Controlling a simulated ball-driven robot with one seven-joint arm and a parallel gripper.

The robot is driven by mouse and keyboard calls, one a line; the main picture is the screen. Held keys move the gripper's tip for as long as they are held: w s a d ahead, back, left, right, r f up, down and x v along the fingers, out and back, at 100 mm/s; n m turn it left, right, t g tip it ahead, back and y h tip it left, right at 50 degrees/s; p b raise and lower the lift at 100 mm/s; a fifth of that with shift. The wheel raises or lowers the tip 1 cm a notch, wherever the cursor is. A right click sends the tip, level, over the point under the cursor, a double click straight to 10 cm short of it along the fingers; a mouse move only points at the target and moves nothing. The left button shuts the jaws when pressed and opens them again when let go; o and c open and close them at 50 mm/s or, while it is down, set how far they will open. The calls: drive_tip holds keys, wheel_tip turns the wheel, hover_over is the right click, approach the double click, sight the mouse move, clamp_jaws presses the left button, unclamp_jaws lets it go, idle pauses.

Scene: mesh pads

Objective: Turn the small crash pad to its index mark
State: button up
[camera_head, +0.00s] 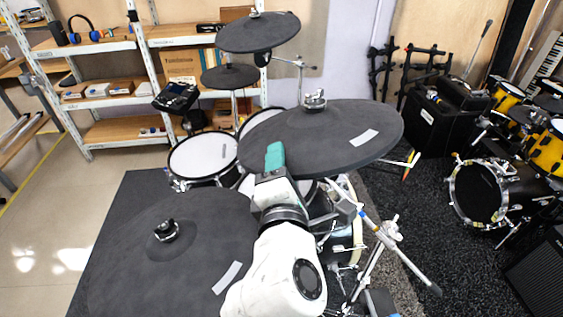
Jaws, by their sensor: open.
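Several dark cymbal pads are in view, and no label tells which is the small crash pad. A wide pad (330,150) at centre right is tilted on its stand, with a metal wing nut at its middle and a white strip near its right rim. A larger pad (120,270) fills the lower left, also with a white strip. My gripper (275,157), with teal fingertips, is open at the left rim of the centre-right pad and overlaps it in the picture. Whether it touches the rim I cannot tell. No separate index mark is clear.
A higher pad (258,35) and a smaller pad (229,76) stand behind. White drum pads (203,155) and stand tubes (385,235) crowd the space below. Shelves (105,85) are at the back left. Open floor (60,190) lies at left.

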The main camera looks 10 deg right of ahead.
drive_tip(key=shift+c, duration=0.2)
clamp_jaws()
idle(0.5)
